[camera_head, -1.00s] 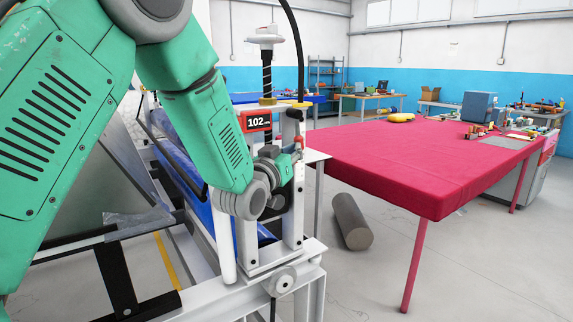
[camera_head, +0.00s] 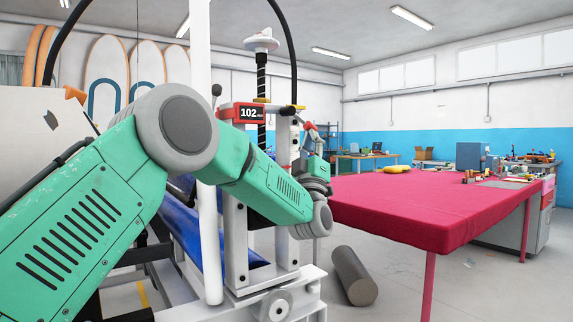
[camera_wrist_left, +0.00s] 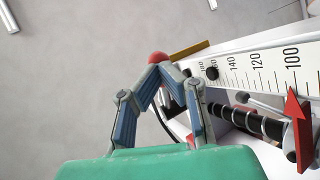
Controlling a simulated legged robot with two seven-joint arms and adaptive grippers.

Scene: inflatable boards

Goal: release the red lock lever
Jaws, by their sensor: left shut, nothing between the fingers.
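The machine with the lock lever stands in the middle of the head view, with a white post and a red display reading 102. The lever's red ball knob (camera_wrist_left: 158,57) shows in the left wrist view, right at my left fingertips (camera_wrist_left: 160,72). The fingers are closed together just below the knob, with nothing visible between them; I cannot tell whether they touch it. In the head view my left gripper (camera_head: 311,142) points up beside the post, under a small red part (camera_head: 308,126) that looks like the lever. The lever's shaft is mostly hidden. My right gripper is not in view.
A ruler scale (camera_wrist_left: 255,68) with a red pointer (camera_wrist_left: 297,115) and a black threaded rod lie right of the fingers in the wrist view. A red-covered table (camera_head: 430,205) stands to the right. A grey roll (camera_head: 355,277) lies on the floor.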

